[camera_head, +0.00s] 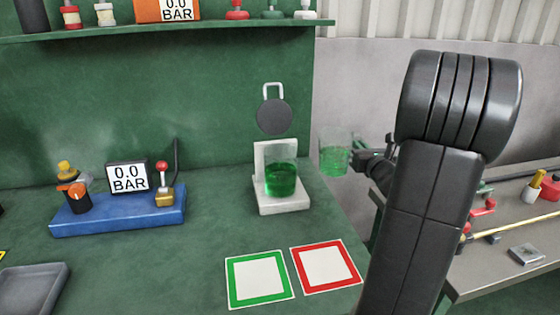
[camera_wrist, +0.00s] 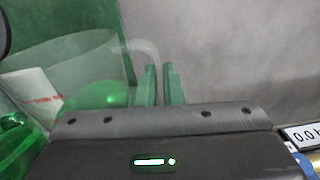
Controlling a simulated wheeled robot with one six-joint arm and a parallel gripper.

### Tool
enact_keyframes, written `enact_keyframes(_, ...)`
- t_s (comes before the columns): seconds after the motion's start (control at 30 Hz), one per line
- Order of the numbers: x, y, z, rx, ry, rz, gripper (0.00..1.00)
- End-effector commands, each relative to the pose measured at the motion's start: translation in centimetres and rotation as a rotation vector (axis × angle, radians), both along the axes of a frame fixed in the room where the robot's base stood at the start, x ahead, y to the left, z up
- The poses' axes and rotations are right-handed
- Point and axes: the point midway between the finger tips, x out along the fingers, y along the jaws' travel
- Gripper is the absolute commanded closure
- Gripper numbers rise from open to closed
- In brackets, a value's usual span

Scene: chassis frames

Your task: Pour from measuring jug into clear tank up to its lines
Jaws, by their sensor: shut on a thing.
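The measuring jug (camera_head: 333,158) is a clear vessel with green liquid in it. It is held off the bench at the right, roughly upright. My gripper (camera_head: 360,156) is shut on its handle side from the right; in the wrist view the green fingers (camera_wrist: 160,85) close there, and the jug's clear wall (camera_wrist: 95,55) fills the left. The clear tank (camera_head: 281,180) stands on a white stand (camera_head: 282,207), left of the jug and apart from it. It holds green liquid up to part of its height. Its lines are too small to make out in the head view.
A dark disc with a pale loop (camera_head: 273,116) is behind the tank. Green-framed (camera_head: 259,278) and red-framed (camera_head: 326,267) squares lie empty in front. A blue gauge base (camera_head: 118,209) and grey tray (camera_head: 32,289) are left. A cluttered side table (camera_head: 490,260) is right.

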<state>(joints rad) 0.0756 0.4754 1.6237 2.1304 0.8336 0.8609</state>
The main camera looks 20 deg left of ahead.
Motion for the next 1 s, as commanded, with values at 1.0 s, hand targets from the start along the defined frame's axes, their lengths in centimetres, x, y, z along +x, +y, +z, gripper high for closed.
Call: enact_keyframes(1.0, -0.5, 0.3, -0.6, -0.067, -0.057, 0.027, 1.00)
